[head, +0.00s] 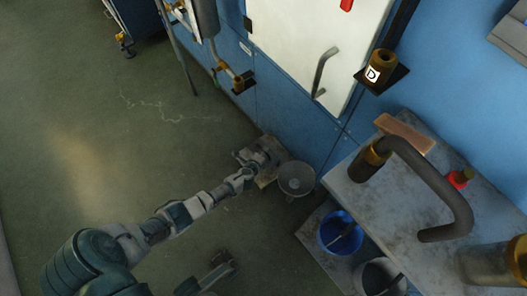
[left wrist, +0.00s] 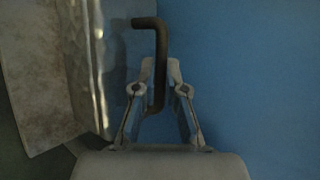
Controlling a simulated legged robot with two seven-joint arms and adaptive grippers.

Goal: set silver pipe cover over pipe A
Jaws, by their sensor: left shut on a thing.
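My left gripper (head: 262,156) reaches out low near the blue wall panel. In the left wrist view, its fingers (left wrist: 160,92) are closed around a dark bent rod (left wrist: 149,24), which runs up between them and turns left at its end. No label A is readable. My right gripper (head: 222,264) seems to show at the bottom, dark and unclear.
A grey worn table (head: 400,215) at right bears a dark bent pipe (head: 437,180). A blue bucket (head: 340,233) and a grey bucket (head: 380,276) stand on a lower shelf. A brass fitting marked D (head: 376,70) sits on a wall bracket. The floor at left is open.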

